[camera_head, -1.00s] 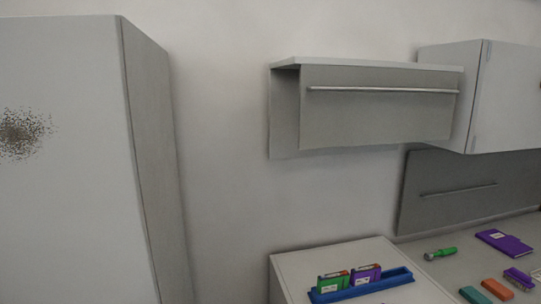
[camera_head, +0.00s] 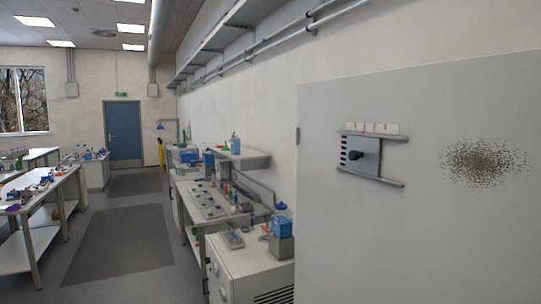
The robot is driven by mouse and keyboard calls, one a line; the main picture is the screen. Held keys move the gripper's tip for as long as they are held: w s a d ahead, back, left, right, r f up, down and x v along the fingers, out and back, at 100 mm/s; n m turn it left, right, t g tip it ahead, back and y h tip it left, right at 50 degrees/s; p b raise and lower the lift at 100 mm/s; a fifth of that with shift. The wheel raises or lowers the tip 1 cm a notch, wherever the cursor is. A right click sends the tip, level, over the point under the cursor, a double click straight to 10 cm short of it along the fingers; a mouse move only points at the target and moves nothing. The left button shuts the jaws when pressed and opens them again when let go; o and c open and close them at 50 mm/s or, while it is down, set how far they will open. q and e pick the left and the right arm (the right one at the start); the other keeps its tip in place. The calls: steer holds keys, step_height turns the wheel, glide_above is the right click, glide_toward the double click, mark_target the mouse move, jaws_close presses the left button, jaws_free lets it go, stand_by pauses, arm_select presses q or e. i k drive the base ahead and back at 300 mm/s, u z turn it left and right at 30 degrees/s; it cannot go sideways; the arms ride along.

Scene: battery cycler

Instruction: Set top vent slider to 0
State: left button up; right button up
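Dark vent slots show at the plate's left side. A row of small white label tiles (camera_head: 372,128) sits above the upper rail; their markings are too small to read. Neither of my grippers is in view.
A dark speckled patch (camera_head: 484,163) marks the cabinet right of the slider. Benches line the wall beyond. The grey floor aisle (camera_head: 120,240) at the left is open.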

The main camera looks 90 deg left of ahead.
mark_target(363, 153)
steer(key=u, duration=2.25)
